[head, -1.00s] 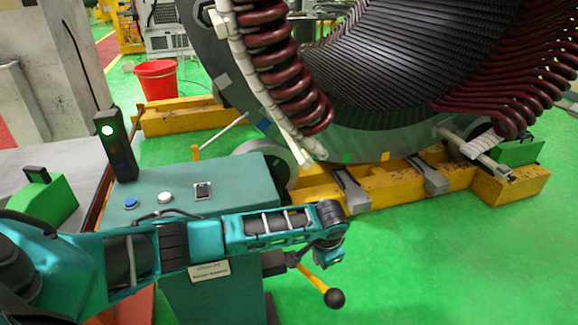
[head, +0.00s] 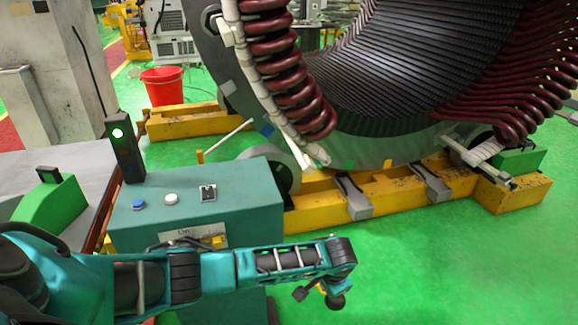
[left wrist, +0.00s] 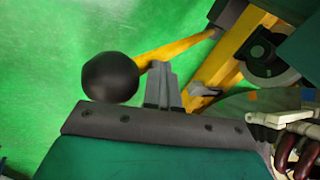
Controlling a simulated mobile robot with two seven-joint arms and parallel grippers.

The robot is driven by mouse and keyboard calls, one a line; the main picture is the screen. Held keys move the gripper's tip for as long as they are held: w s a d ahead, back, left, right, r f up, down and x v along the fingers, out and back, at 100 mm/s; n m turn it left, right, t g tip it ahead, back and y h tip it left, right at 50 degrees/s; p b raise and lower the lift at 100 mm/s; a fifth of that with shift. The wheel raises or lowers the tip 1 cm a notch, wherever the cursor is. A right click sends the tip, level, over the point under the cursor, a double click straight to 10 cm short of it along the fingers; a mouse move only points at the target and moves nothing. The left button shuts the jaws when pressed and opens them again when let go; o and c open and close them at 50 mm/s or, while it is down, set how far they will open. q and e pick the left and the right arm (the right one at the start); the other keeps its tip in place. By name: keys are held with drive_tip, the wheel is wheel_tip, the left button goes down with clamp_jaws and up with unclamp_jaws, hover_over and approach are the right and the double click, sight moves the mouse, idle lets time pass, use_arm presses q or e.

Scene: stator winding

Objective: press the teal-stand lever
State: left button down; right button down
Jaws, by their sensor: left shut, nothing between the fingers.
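The teal stand (head: 245,200) is at the lower left in the head view. Its lever is a yellow bar ending in a black ball knob (head: 336,302); my left arm hides most of the bar there. In the left wrist view the yellow bar (left wrist: 185,44) runs from a dark mount at upper right down to the black ball (left wrist: 110,78). My left gripper (left wrist: 160,72) is shut and empty, its fingertips at the bar just beside the ball. I cannot tell whether they touch. My right gripper is not in view.
The stand's top carries a blue button (head: 138,205), a white button (head: 171,198) and a lamp post (head: 124,150) lit green. The large stator (head: 390,80) rests behind on a yellow frame (head: 405,195). Green floor is free to the right.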

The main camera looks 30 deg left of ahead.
use_arm(q)
drive_tip(key=shift+s+d+f+g, duration=0.3)
drive_tip(key=shift+s+d+f, duration=0.45)
drive_tip(key=shift+f, duration=0.2)
drive_tip(key=shift+w+a+r+p, duration=0.1)
drive_tip(key=shift+a+r+p, duration=0.15)
drive_tip(key=shift+r+p, duration=0.2)
drive_tip(key=w+a+r+p, duration=0.2)
drive_tip(key=r, duration=0.1)
drive_tip(key=shift+w+a+r, duration=0.15)
drive_tip(key=shift+w+a, duration=0.1)
drive_tip(key=shift+a, duration=0.1)
drive_tip(key=s+v, duration=0.1)
drive_tip(key=v, duration=0.9)
drive_tip(key=shift+s+d, duration=0.25)
drive_tip(key=shift+s, duration=0.1)
drive_tip(key=shift+d, duration=0.1)
drive_tip(key=s+d+f+t+h, duration=0.2)
drive_tip(key=s+d+f+h, duration=0.25)
drive_tip(key=d, duration=0.25)
drive_tip(key=s+a+f+n+t, duration=0.2)
drive_tip(key=s+a+t, duration=0.3)
drive_tip(key=s, duration=0.6)
drive_tip(key=shift+s+a+f+n+t, duration=0.25)
drive_tip(key=shift+s+n+t, duration=0.15)
drive_tip(key=shift+n+t, duration=0.25)
